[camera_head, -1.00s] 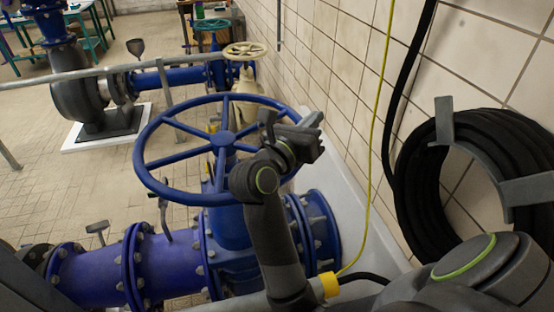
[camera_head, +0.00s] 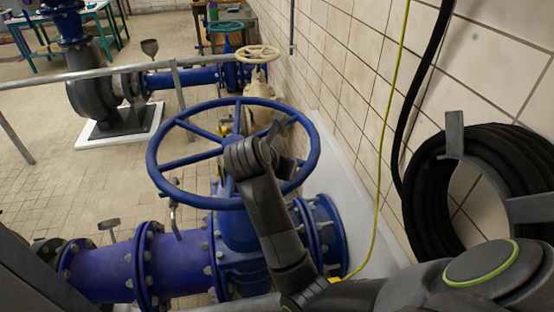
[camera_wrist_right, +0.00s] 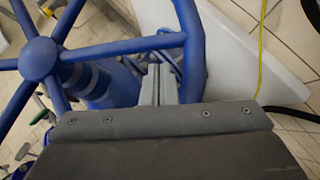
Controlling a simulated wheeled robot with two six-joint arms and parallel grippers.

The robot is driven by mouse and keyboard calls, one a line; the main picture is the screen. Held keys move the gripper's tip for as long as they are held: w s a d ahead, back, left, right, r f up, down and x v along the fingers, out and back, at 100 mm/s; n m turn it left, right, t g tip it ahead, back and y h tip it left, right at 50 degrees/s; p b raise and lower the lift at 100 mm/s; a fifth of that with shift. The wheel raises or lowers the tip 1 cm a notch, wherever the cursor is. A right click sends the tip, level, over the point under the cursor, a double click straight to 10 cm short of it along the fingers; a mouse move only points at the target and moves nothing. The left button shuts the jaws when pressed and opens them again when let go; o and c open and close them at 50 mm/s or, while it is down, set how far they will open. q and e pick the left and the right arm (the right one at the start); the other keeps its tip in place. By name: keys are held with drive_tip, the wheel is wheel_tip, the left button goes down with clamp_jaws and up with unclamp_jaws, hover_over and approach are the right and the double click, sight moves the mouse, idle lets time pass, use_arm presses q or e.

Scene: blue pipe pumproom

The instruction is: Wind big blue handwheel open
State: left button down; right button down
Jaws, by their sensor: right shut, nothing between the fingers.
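The big blue handwheel (camera_head: 205,203) lies nearly flat on top of a blue valve in the middle of the head view. In the right wrist view its hub (camera_wrist_right: 38,60) is at left and its rim (camera_wrist_right: 192,40) runs down right of the fingers. My right gripper (camera_head: 280,124) is over the wheel's right part, partly hidden behind my wrist. In the wrist view its fingers (camera_wrist_right: 160,80) are shut and empty, just below a spoke (camera_wrist_right: 125,47) and inside the rim. I cannot tell whether they touch the wheel. My left gripper is not in view.
A tiled wall with a black hose coil (camera_head: 430,190) and a yellow cable (camera_head: 387,150) stands close on the right. A grey rail (camera_head: 50,83) crosses behind the wheel. A smaller cream handwheel (camera_head: 257,54) is farther back. Open tiled floor lies to the left.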

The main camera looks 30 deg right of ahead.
drive_tip(key=shift+p+x, duration=0.3)
drive_tip(key=shift+x, duration=1.55)
drive_tip(key=shift+d, duration=0.1)
